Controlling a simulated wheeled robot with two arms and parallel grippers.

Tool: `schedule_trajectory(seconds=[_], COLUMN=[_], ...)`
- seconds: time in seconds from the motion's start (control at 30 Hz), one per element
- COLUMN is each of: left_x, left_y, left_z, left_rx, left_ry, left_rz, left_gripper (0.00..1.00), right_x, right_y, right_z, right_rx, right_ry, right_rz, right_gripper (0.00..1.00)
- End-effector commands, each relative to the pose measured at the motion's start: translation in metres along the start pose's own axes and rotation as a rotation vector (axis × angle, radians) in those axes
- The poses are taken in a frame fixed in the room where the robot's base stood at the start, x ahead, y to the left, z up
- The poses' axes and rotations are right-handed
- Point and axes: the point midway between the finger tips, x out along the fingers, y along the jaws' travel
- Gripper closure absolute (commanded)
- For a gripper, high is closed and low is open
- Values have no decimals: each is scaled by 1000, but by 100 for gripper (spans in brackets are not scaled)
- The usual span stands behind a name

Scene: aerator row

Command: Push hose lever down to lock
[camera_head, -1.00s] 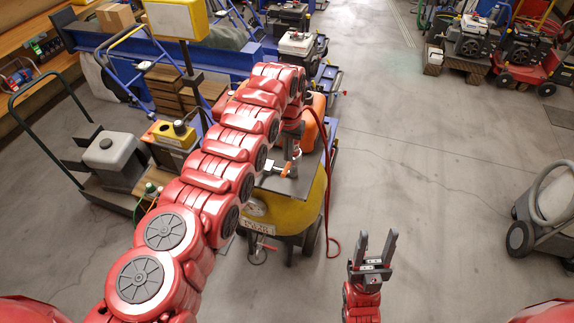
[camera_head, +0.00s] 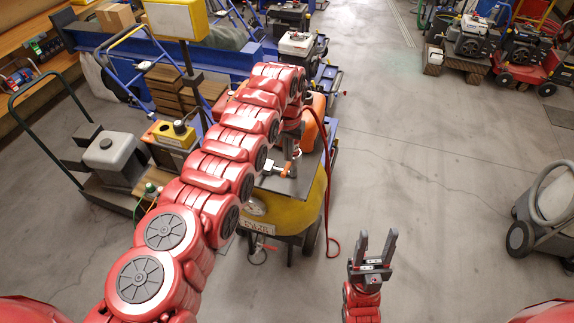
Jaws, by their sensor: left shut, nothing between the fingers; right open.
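A yellow machine (camera_head: 258,222) with a dark top stands below my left arm. A small grey and orange fitting (camera_head: 275,169) lies on its top; it may be the hose lever, but it is too small to tell its position. A red hose (camera_head: 327,205) hangs down the machine's right side to the floor. My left gripper (camera_head: 289,164) points down at the fitting and is shut with nothing held; I cannot tell whether it touches. My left arm hides part of the machine. My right gripper (camera_head: 376,250) is open and empty, over the floor right of the machine.
An orange container (camera_head: 314,118) stands behind the fitting. A cart with a grey tank (camera_head: 114,157) is at the left. A grey machine with a coiled hose (camera_head: 546,212) stands at the right. The floor between is clear.

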Motion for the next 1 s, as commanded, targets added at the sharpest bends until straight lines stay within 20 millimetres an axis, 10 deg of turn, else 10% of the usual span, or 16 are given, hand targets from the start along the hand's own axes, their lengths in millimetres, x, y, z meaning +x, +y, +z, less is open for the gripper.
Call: schedule_trajectory(seconds=[1.0], left_x=[33], left_y=[0], left_z=[0], left_rx=[0], left_ry=[1], left_rz=[0], left_gripper=[100], right_x=[-25], right_y=[-1], right_z=[4], right_rx=[0], right_ry=[0], right_rz=[0], right_gripper=[50])
